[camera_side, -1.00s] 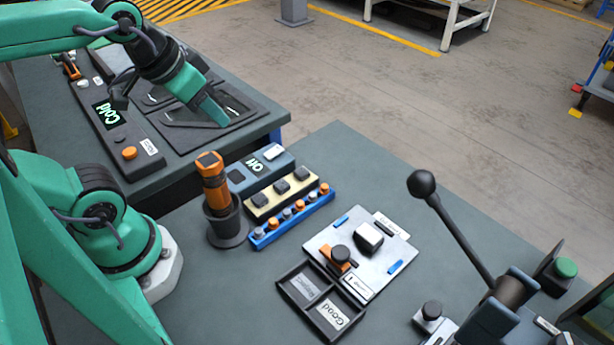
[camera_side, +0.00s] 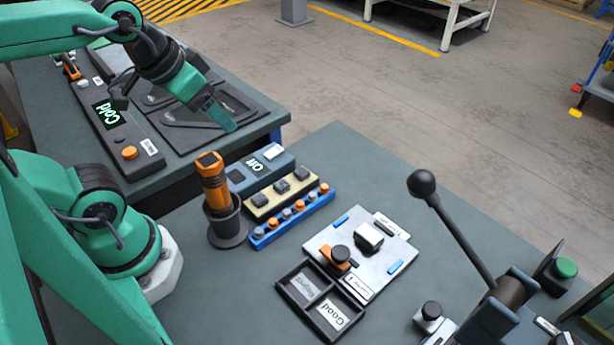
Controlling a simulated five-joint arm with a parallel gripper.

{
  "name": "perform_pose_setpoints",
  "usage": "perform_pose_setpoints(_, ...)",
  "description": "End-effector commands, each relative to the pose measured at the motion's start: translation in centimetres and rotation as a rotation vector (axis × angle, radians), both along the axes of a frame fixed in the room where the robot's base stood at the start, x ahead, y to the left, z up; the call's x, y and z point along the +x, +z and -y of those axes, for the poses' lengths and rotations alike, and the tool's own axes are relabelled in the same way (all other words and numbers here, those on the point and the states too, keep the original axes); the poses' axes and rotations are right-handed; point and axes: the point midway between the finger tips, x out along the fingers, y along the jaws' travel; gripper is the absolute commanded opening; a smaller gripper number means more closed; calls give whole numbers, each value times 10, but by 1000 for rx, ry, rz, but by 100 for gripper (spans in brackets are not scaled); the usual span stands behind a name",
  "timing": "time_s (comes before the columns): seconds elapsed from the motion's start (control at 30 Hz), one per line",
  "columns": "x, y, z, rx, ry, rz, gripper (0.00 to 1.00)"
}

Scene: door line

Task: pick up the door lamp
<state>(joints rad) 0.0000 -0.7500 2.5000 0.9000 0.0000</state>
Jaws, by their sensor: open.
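A small block with a white top (camera_side: 369,236) lies on the light metal fixture plate (camera_side: 330,228) in the middle of the near bench. It looks like the door lamp, but I cannot be sure. An orange clamp with a black knob (camera_side: 339,254) is just left of it. My gripper (camera_side: 216,114) hangs over the far bench at the upper left, well away from the block. It is open, with nothing seen in it; its jaws show mostly edge-on.
A black two-part tray (camera_side: 294,291) marked "Good" sits before the plate. An orange-black tool (camera_side: 213,188) stands in a dark holder. A blue rack (camera_side: 292,219) is left of the plate. A tall ball-ended lever (camera_side: 455,232) rises at right. The bench behind the plate is clear.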

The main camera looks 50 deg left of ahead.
Motion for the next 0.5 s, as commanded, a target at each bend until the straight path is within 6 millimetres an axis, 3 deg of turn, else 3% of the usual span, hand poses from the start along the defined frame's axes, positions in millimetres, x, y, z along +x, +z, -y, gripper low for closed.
perform_pose_setpoints(0.27,8,1,5,-9,-4,-19,75)
perform_pose_setpoints(0.5,34,1,24,-35,-13,-79,75)
